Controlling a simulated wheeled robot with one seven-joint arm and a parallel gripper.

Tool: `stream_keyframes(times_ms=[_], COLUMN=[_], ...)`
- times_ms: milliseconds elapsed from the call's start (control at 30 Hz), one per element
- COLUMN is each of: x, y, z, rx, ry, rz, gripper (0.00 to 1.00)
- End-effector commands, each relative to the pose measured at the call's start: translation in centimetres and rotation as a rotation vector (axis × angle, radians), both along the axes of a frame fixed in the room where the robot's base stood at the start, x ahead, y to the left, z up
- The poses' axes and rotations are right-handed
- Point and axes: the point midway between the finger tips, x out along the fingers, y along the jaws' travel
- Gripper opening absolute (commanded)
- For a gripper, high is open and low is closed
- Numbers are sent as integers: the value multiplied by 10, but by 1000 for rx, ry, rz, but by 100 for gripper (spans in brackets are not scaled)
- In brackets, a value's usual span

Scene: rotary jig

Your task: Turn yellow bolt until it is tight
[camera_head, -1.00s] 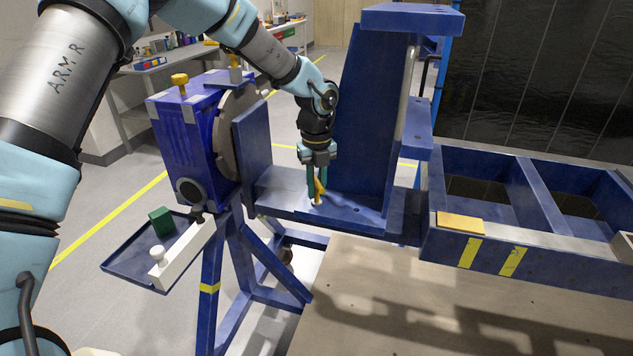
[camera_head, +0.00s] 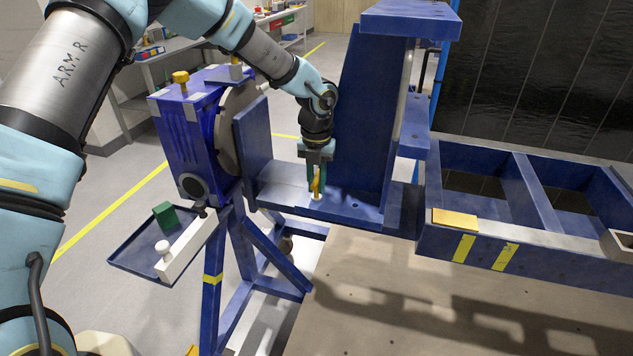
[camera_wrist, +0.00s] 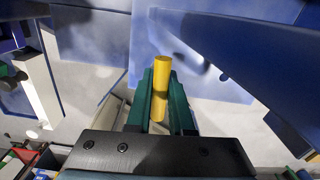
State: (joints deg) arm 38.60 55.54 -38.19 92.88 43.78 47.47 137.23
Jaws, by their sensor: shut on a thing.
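The yellow bolt (camera_head: 317,186) stands at the blue bracket's (camera_head: 370,211) lower shelf on the rotary jig. It also shows in the wrist view (camera_wrist: 161,85) as a yellow cylinder between two green fingers. My gripper (camera_head: 316,188) points down at the shelf and is shut on the bolt; it also shows in the wrist view (camera_wrist: 161,92). The bolt's lower end meets the shelf at a pale ring. The fingers hide part of the bolt, and I cannot tell how deep it sits.
The jig's blue housing (camera_head: 190,140) with a yellow knob (camera_head: 180,78) stands left. A tray (camera_head: 130,262) holds a green block (camera_head: 164,214) and a white bar (camera_head: 186,246). A blue frame with open bays (camera_head: 500,245) stands right.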

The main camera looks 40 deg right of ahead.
Motion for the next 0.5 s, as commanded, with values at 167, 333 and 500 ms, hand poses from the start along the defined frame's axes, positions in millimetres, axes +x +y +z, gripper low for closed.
stream_keyframes(times_ms=[167,333,500], x=[-1,-1,-1], y=[0,0,0], z=[0,-1,-1], rx=[1,1,1], ry=[2,2,2], rz=[-5,-4,-3], gripper=[0,0,34])
